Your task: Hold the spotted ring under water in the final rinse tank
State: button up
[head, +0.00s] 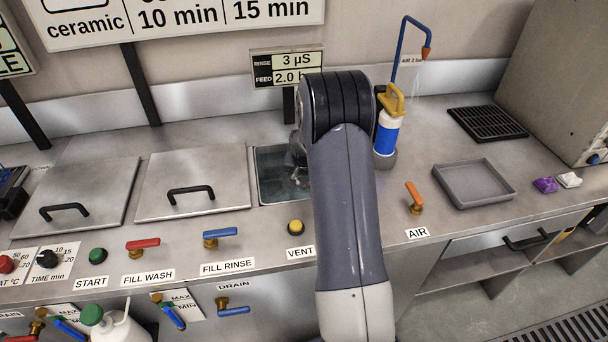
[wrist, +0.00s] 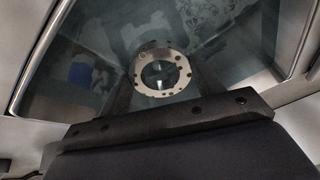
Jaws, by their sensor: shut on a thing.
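The ring (wrist: 141,83) is a pale metal ring with small dark marks around its face, seen in the wrist view. My gripper (wrist: 160,76) is shut on it, with a dark finger on each side. In the head view my gripper (head: 297,152) is mostly hidden behind my arm, at the open tank (head: 272,178) in the counter. The ring cannot be made out there. The wrist view shows the tank's dark, reflective water (wrist: 75,45) around the ring. Whether the ring is fully below the surface I cannot tell.
Two lidded tanks, the nearer one with a steel lid (head: 192,181), lie left of the open tank. A blue-and-white bottle (head: 386,135) stands close right of my arm. A grey tray (head: 473,184) and a black grate (head: 487,123) are farther right. Valve handles line the front.

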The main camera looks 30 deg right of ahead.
aim_at(304, 188)
jog(key=shift+f+b, duration=2.1)
jog(key=shift+f, duration=0.7)
dwell(5.2)
